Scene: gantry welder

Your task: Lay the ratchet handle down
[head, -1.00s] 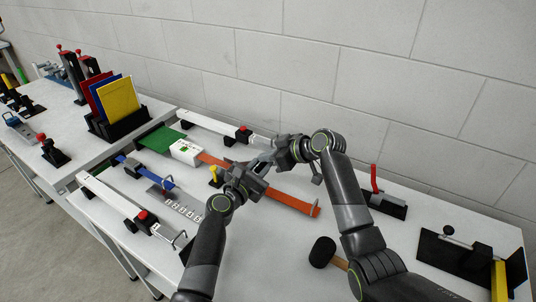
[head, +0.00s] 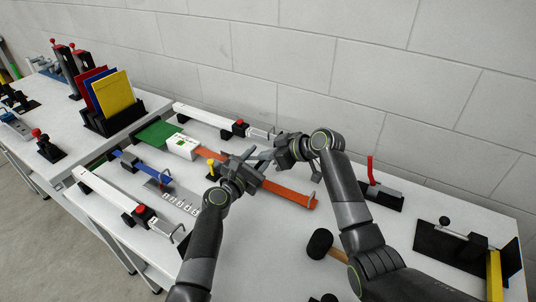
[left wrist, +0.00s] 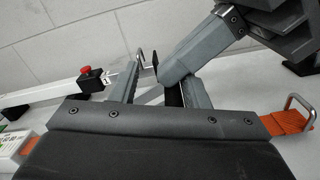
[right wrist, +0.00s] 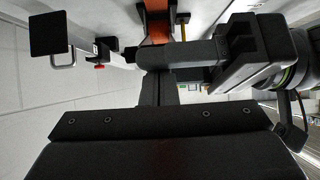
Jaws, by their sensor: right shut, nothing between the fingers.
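An orange strap (head: 285,193) runs across the table under my grippers, with a wire hook (head: 316,196) at its right end. A ratchet handle cannot be made out for certain; my grippers hide the strap's middle. My left gripper (head: 255,158) is above the strap, its fingers apart in the left wrist view (left wrist: 160,85). My right gripper (head: 268,156) is shut and empty, close against the left one. Its fingers reach in from the upper right in the left wrist view (left wrist: 186,58). I cannot tell whether the grippers touch.
White bars with red knobs lie behind (head: 205,119) and in front (head: 110,194). A black mallet head (head: 320,243) and red-levered clamp (head: 380,190) stand right.

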